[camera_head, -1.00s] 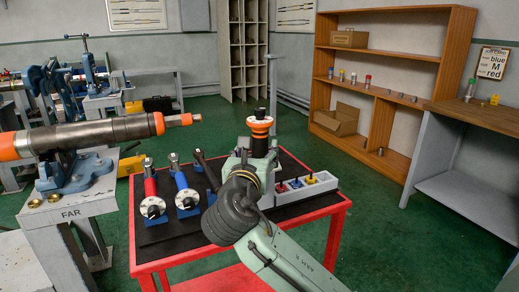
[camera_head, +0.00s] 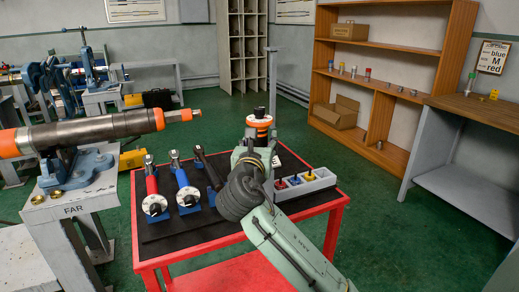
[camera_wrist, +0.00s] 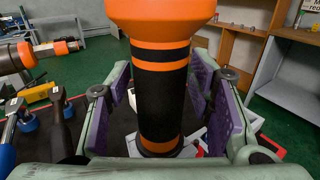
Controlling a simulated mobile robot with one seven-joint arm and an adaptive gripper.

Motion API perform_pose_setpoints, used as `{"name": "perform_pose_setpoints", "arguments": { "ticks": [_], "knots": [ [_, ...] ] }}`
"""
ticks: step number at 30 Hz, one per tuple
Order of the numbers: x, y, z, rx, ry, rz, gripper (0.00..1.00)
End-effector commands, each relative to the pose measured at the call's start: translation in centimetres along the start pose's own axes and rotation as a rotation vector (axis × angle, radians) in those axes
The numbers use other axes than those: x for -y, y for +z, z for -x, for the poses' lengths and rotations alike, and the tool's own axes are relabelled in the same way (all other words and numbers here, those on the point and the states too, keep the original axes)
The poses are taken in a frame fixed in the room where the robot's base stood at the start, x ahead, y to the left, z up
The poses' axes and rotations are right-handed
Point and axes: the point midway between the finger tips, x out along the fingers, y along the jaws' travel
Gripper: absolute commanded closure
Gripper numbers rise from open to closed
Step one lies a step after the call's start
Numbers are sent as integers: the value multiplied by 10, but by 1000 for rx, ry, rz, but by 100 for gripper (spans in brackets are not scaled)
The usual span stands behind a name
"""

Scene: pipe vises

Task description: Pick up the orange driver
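The orange driver (camera_head: 260,122) is an upright cylinder with orange and black bands near the back of the red cart (camera_head: 337,205). In the wrist view the driver (camera_wrist: 162,95) fills the middle, with its wide orange part at the top and its lower end over a white piece. My gripper (camera_wrist: 160,110) is open, with its purple-padded fingers on either side of the driver's black shaft. Narrow gaps seem to show beside the shaft. In the head view my gripper and wrist hide the driver's lower part.
A white tray (camera_head: 318,184) with small coloured pieces is to the right. A vise (camera_head: 75,170) holding a pipe (camera_head: 85,132) stands at the left. Green floor is clear on the right.

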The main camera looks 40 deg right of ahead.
Motion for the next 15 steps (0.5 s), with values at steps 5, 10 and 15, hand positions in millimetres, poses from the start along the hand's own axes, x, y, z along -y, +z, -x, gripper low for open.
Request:
{"name": "perform_pose_setpoints", "arguments": {
  "ticks": [5,10,15],
  "knots": [
    [0,0,0,0,0,0,66],
    [0,0,0,0,0,0,78],
    [0,0,0,0,0,0,89]
  ]
}}
